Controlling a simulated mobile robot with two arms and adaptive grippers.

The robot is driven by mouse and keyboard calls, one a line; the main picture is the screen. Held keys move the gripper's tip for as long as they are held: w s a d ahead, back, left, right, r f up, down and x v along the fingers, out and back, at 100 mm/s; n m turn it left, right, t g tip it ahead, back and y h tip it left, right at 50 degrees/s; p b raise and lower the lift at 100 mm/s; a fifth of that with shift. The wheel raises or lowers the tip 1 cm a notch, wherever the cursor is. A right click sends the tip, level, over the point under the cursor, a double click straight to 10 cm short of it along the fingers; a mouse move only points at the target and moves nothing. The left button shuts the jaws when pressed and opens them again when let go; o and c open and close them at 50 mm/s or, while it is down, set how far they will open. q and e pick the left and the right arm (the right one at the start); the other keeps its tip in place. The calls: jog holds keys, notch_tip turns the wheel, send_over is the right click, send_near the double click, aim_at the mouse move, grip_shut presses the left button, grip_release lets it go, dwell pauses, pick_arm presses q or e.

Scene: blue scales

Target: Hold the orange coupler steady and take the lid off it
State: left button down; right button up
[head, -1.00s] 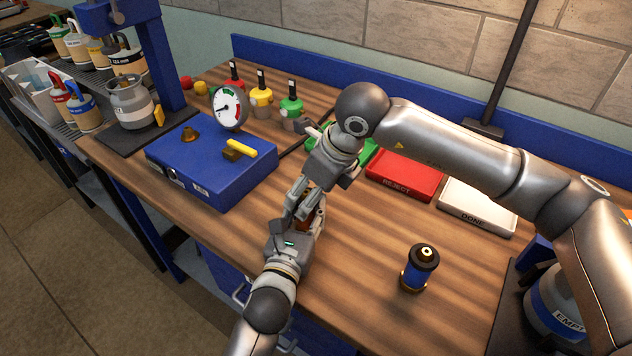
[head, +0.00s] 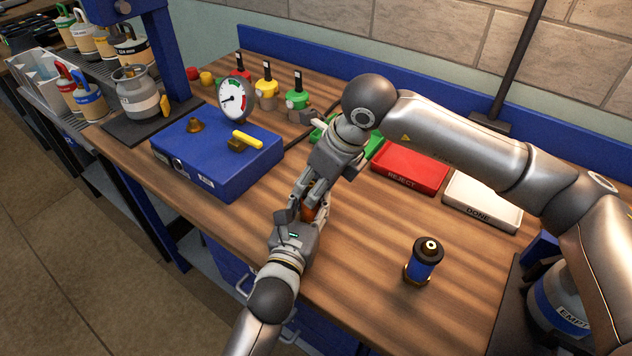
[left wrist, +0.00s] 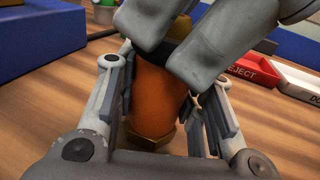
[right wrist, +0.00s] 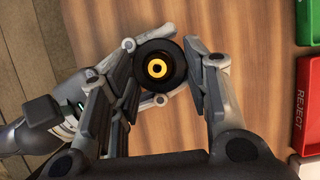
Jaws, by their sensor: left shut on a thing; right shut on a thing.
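The orange coupler (left wrist: 155,95) stands upright between the fingers of my left gripper (head: 306,216), which is shut on its body. Its brass-coloured foot (left wrist: 150,142) shows low in the left wrist view. My right gripper (head: 311,186) comes from above and is shut at the coupler's top. The round black lid (right wrist: 178,72), with a brass ring at its centre, sits between the right fingers in the right wrist view. In the left wrist view the right fingers (left wrist: 185,40) hide most of the lid, so I cannot tell whether it touches the body.
A blue coupler (head: 424,262) stands on the bench to the right. A red reject tray (head: 410,170), a white done tray (head: 482,203) and a partly hidden green tray (head: 375,147) lie behind. A blue case (head: 218,175) with a gauge (head: 236,98) is at left.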

jog(key=shift+r, duration=0.2)
dwell(0.4)
jog(key=shift+r, duration=0.9)
jog(key=shift+r, duration=0.1)
jog(key=shift+r, duration=1.95)
pick_arm(q)
jog(key=c, duration=0.9)
grip_release()
